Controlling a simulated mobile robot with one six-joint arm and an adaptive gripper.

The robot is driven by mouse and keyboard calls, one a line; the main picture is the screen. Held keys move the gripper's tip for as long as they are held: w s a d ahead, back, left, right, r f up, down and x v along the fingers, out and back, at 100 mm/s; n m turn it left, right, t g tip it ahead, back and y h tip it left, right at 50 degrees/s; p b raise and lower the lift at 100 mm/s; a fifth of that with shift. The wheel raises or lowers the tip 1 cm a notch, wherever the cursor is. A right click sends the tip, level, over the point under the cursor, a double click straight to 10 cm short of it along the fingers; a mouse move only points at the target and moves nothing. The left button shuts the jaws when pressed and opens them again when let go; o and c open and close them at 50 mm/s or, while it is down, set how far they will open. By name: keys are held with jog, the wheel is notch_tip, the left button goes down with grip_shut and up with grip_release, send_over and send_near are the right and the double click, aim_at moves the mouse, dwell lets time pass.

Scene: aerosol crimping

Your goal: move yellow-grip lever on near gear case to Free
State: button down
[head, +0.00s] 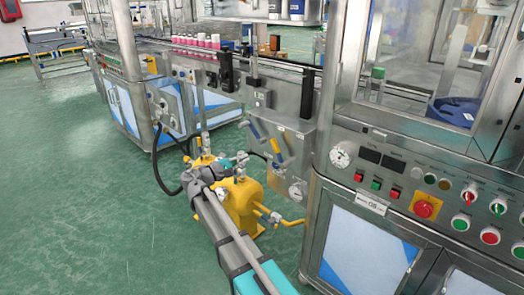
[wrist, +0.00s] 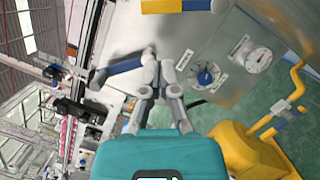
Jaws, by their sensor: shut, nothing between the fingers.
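A lever with a yellow grip (head: 276,146) sits on the steel front panel (head: 262,98) between the machine sections in the head view. A lever with a blue grip (head: 253,128) is just up and left of it. In the wrist view a blue grip (wrist: 125,66) lies left of my fingertips, and a yellow grip (wrist: 160,6) shows at the top edge, cut off. My gripper (wrist: 158,75) is shut and empty, in front of the panel. In the head view it is small, left of the levers; any label for the lever positions is unreadable.
A yellow machine body (head: 243,207) with a bent yellow pipe (head: 290,221) stands low beside my arm. A control panel with buttons and a red emergency stop (head: 425,208) is at right. Green floor is free at left.

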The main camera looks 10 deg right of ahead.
jog(key=shift+d, duration=0.1)
jog(key=shift+p+x, duration=0.6)
jog(key=shift+x, duration=4.3)
